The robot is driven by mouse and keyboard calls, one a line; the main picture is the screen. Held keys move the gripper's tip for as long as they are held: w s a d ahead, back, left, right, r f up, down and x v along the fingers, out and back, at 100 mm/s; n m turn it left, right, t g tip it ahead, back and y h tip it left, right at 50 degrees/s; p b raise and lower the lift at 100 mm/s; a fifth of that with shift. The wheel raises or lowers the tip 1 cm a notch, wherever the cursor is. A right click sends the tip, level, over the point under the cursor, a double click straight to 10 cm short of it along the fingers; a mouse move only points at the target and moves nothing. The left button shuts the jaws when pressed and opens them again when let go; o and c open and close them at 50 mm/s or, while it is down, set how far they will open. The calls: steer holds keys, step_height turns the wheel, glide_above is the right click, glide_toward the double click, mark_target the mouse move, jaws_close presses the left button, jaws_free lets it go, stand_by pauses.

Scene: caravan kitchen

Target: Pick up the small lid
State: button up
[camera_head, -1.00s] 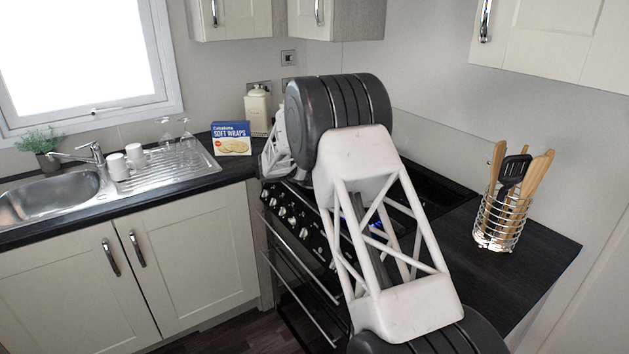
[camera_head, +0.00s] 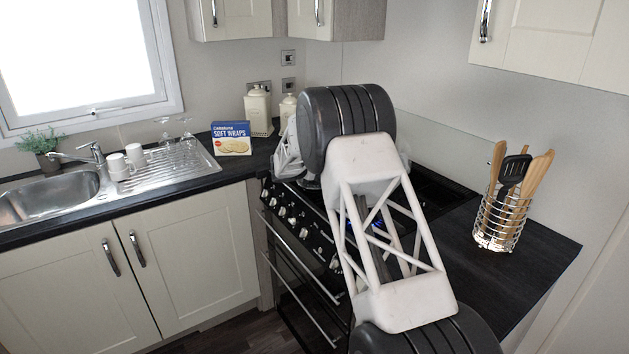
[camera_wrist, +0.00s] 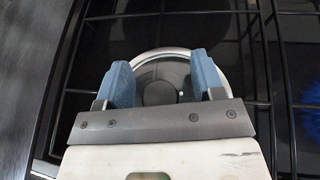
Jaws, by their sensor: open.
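In the wrist view, a round lid (camera_wrist: 158,73) with a pale rim and a dark, see-through-looking middle lies below my gripper, over the black hob grate. My gripper (camera_wrist: 160,82) is open, with its two blue fingertips on the left and right of the lid's middle and the rim showing beyond them. I cannot tell whether the fingertips touch the lid or hover above it. The near part of the lid is hidden by my gripper. In the head view my own arm hides the lid and the fingertips.
Black grate bars (camera_wrist: 258,60) surround the lid. A blue patch, perhaps a flame (camera_wrist: 310,115), shows at the right.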

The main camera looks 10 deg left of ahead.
steer(key=shift+c, duration=0.2)
steer(key=c, duration=1.1)
steer(key=shift+o, duration=0.2)
step_height(320, 180, up, 10)
stand_by(0.7)
